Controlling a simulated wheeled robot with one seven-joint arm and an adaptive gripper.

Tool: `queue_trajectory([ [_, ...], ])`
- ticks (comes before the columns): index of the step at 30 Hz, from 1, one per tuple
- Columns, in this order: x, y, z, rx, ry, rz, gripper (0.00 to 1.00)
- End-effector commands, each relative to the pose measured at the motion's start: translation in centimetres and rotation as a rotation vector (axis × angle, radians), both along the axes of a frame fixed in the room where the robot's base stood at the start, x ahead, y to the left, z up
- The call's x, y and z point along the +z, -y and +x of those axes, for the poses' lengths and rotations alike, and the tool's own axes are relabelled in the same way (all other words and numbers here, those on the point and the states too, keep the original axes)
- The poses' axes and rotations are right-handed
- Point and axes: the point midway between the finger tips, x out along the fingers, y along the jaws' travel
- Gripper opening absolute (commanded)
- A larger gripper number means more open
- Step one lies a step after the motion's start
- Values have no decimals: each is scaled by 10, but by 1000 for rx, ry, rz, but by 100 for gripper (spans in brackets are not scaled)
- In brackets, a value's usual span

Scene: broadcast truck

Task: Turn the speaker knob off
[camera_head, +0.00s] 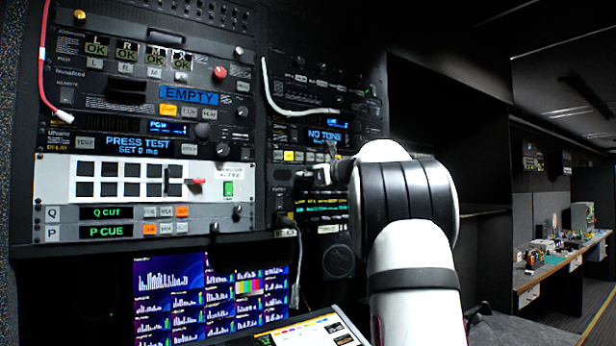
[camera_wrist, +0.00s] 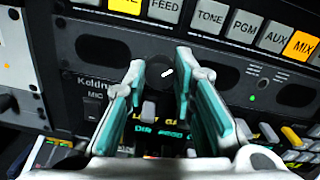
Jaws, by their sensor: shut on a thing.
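The speaker knob (camera_wrist: 157,74) is a dark round knob with a short white mark, on a grey panel strip in the wrist view. My gripper (camera_wrist: 159,68) has its two teal-padded fingers on either side of the knob and is shut on it. In the head view my gripper (camera_head: 318,175) reaches the middle-right rack, and the knob is hidden there by my gripper and arm. The white mark slants up to the right in the wrist view.
A row of buttons with a lit MIX button (camera_wrist: 301,45) runs above the knob. Small levers (camera_wrist: 268,132) stand below right. In the head view, a white cable (camera_head: 272,95) hangs on the rack and a display (camera_head: 210,298) sits below. Open aisle lies at right.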

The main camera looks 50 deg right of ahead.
Motion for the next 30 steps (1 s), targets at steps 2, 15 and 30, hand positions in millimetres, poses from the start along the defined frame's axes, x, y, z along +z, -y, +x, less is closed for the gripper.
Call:
queue_trajectory([
  [2,0,0,0,0,-4,-20,0],
  [15,-2,0,2,-1,-79,-329,0],
  [30,-3,-1,2,-1,-191,-792,0],
])
